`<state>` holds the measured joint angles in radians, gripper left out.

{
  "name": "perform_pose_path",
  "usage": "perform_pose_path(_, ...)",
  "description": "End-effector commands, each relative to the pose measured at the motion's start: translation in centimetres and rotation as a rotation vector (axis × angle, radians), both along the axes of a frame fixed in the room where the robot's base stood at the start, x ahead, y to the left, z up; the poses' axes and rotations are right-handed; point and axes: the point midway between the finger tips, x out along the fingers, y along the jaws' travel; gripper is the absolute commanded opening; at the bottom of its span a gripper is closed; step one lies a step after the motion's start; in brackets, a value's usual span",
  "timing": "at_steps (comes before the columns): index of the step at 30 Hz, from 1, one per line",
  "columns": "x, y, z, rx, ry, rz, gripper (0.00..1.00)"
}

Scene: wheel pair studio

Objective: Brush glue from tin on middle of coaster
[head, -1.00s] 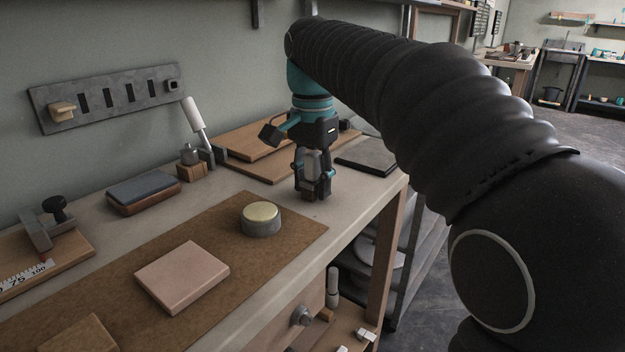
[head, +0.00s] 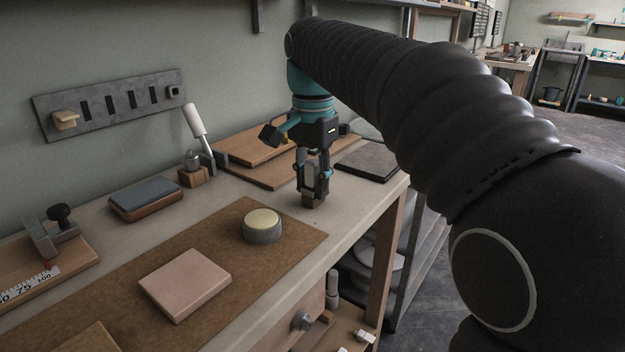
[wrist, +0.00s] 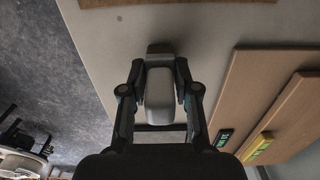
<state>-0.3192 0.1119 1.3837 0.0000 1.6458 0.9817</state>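The glue tin (head: 263,232) is a short grey round pot with a pale yellow top, on the brown mat. The coaster is likely the flat pinkish square (head: 185,285), lying left of and nearer than the tin; its top looks bare. My gripper (head: 313,180) is beyond the tin and to its right, over the bench top. It is shut on a brush with a pale grey body (wrist: 159,95) and a dark end (wrist: 160,48). The brush points down, its lower end (head: 312,202) close to the bench; I cannot tell if it touches.
A brown mat (head: 120,240) covers the front of the bench. Wooden boards (head: 262,140) and a dark slab (head: 368,158) lie behind my gripper. A blue-topped block (head: 146,198) and a white-handled tool (head: 197,122) stand towards the wall. The bench's right edge is near my gripper.

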Motion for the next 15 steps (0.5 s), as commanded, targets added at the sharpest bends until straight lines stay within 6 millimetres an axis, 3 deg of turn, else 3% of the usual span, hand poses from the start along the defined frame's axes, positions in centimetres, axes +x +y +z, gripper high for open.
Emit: perform_pose_path(15,0.07,0.02,0.9,0.0,-0.001,0.0,0.0)
